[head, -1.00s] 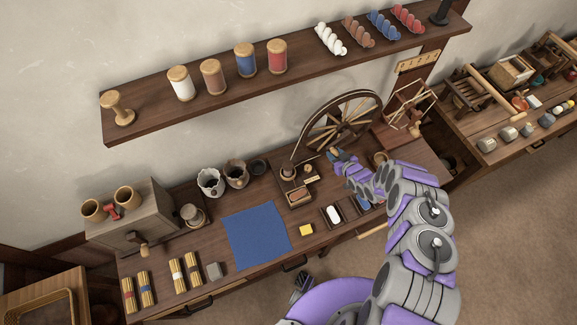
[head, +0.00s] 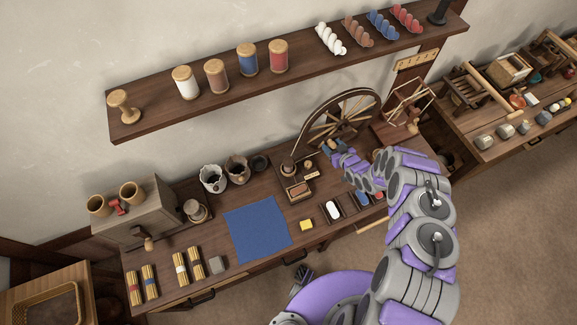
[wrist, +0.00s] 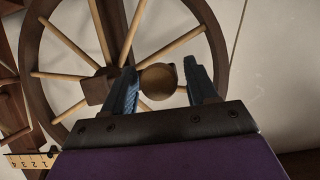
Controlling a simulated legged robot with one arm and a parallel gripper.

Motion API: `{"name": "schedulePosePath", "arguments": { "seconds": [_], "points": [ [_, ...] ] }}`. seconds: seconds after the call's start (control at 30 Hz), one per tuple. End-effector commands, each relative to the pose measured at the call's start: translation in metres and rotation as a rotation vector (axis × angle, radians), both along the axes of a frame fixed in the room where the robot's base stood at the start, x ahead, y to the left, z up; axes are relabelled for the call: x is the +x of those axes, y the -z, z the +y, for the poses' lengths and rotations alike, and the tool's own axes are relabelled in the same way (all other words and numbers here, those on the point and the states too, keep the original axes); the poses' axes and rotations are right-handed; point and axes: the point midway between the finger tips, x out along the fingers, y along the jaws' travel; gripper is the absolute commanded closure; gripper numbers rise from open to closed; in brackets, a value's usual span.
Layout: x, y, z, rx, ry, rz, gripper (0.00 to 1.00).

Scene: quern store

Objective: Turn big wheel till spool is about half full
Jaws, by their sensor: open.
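The big wheel (head: 345,117), dark wood with pale spokes, stands upright at the back right of the bench. In the wrist view, its rim and spokes (wrist: 222,62) fill the upper left. A round wooden knob (wrist: 157,83) shows between my fingers, with gaps at its sides. My gripper (head: 329,147) is open in front of the wheel's lower part; its two blue fingers (wrist: 160,68) stand apart around the knob. A small winding stand (head: 294,181) with what looks like the spool (head: 288,168) is left of the wheel; its fill is too small to tell.
A blue cloth (head: 257,230) lies mid-bench, with a yellow block (head: 306,225) to its right. A shelf (head: 300,77) with thread spools and skeins hangs above. A skein winder (head: 408,100) stands right of the wheel. A numbered plate (wrist: 30,160) shows lower left in the wrist view.

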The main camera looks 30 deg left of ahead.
Motion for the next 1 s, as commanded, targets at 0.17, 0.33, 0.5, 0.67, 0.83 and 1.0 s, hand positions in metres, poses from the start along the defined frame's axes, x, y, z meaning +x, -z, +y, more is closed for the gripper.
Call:
{"name": "schedulePosePath", "arguments": {
  "seconds": [0.17,0.33,0.5,0.67,0.83,1.0],
  "points": [
    [0.005,-0.004,0.0,0.004,0.004,-0.01,0.34],
    [0.005,-0.004,0.0,0.004,0.005,-0.011,0.34],
    [0.001,-0.006,-0.005,0.002,0.005,-0.008,0.34],
    [-0.007,-0.013,-0.015,0.002,0.005,-0.009,0.34],
    [-0.018,-0.019,-0.027,0.001,0.005,-0.007,0.34],
    [-0.028,-0.024,-0.038,0.001,0.004,-0.002,0.34]
  ]
}}
